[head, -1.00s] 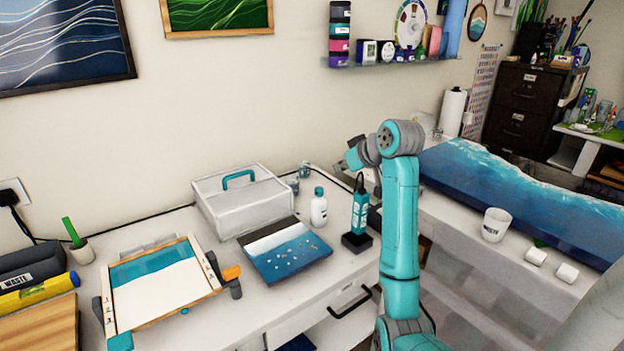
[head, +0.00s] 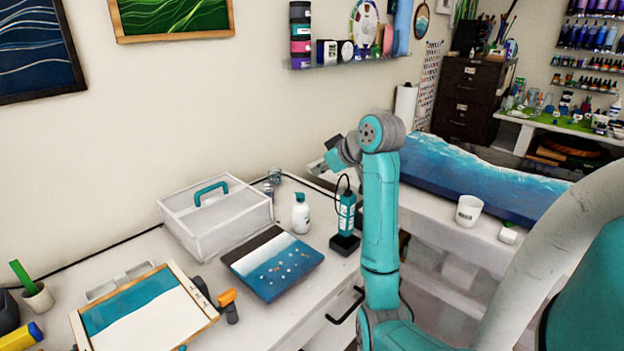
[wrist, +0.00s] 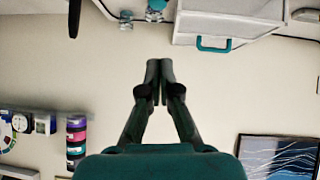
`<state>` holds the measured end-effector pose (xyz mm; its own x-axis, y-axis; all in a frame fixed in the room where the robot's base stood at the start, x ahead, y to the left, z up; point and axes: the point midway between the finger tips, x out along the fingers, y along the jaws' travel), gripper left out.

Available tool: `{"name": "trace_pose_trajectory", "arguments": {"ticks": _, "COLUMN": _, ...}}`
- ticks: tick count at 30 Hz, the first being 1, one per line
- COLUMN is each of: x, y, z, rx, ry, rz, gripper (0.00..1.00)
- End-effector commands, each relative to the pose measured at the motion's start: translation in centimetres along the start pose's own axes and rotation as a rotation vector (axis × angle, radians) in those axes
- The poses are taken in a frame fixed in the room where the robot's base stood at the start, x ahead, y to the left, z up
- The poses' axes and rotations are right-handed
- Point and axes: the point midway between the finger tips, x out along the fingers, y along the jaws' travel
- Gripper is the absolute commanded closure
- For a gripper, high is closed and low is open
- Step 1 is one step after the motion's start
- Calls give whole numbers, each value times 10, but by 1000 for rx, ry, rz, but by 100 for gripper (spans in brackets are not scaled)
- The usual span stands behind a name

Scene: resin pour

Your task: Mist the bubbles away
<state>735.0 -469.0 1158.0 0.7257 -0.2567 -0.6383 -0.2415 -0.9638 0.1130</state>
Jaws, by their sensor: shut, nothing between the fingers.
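A blue, white and dark panel (head: 256,268) lies on the white worktop, with several pale specks on its blue part that look like bubbles. Behind it stands a white bottle (head: 300,216). Small clear containers (head: 274,176) stand farther back; they also show at the top of the wrist view (wrist: 155,8), too small to identify. A teal handheld tool (head: 346,212) with a cord stands upright in a black base, right of the panel. My gripper (wrist: 159,66) is shut and empty in the wrist view, facing the wall and apart from everything. In the head view my arm mostly hides it.
A white case (head: 215,222) with a teal handle stands behind the panel. A wood-framed tray (head: 150,312) lies front left. A white cup (head: 469,211) stands on the right by a long blue wave slab (head: 470,178). A shelf (head: 350,60) is on the wall.

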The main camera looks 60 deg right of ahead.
Motion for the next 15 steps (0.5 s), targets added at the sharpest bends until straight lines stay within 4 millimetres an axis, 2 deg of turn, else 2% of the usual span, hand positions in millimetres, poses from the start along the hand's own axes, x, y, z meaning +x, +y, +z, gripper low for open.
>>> {"name": "trace_pose_trajectory", "arguments": {"ticks": 15, "x": 93, "y": -1, "z": 1, "rx": 0, "ry": -4, "rz": -2, "gripper": 100}}
